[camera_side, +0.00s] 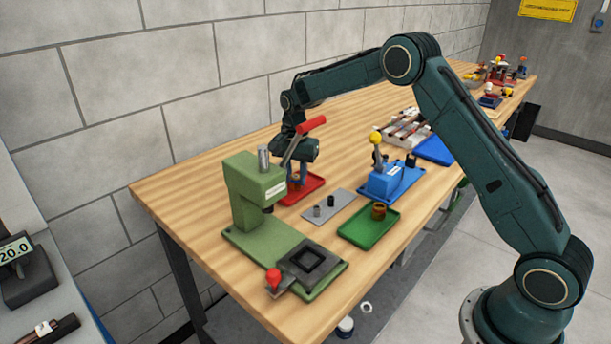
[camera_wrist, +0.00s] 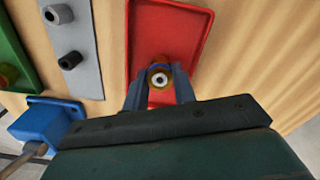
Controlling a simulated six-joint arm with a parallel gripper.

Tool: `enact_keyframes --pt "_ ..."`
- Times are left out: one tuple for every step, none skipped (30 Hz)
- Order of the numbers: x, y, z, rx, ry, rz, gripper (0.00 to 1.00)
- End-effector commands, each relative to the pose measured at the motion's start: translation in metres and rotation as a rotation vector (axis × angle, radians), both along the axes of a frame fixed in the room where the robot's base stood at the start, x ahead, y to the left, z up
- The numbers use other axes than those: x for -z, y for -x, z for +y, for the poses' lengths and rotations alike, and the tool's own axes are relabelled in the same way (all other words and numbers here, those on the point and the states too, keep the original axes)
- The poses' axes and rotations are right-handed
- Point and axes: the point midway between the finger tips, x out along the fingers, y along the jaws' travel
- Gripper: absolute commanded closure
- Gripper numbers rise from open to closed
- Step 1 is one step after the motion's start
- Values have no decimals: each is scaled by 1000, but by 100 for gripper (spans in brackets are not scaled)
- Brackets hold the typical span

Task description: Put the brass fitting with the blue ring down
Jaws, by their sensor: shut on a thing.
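My gripper (camera_wrist: 160,88) has its blue fingers shut on a brass fitting (camera_wrist: 160,77), seen end-on as a round brass rim with a pale, dark-holed centre. The red tray (camera_wrist: 190,22) lies below the fitting. An orange-brown patch shows just beyond the fitting; I cannot tell what it is. In the side view my gripper (camera_side: 297,174) points down over the red tray (camera_side: 313,188), low and close to it. Whether the fitting touches the tray cannot be told.
The green press (camera_side: 255,195) stands close to the left of the red tray. A grey plate (camera_side: 335,203) with dark posts lies to its right. Beyond are a green tray (camera_side: 352,235) holding a brass piece (camera_side: 379,211) and a blue fixture (camera_side: 388,183) with a yellow-knobbed lever.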

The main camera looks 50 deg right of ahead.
Motion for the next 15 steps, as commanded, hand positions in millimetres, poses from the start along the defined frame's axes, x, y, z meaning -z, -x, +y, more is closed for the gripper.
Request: enact_keyframes --pt "1 0 0 0 0 -1 99" --pt "1 0 0 0 0 -1 99" --pt "2 0 0 0 0 -1 99" --pt "3 0 0 0 0 -1 99" --pt "3 0 0 0 0 -1 70" --pt "3 0 0 0 0 -1 62" --pt "3 0 0 0 0 -1 56" --pt "3 0 0 0 0 -1 52" --pt "3 0 0 0 0 -1 52" --pt "3 0 0 0 0 -1 52" --pt "3 0 0 0 0 0 52" --pt "3 0 0 0 0 0 52" --pt "3 0 0 0 0 0 52" --pt "3 0 0 0 0 0 52" --pt "3 0 0 0 0 0 52"
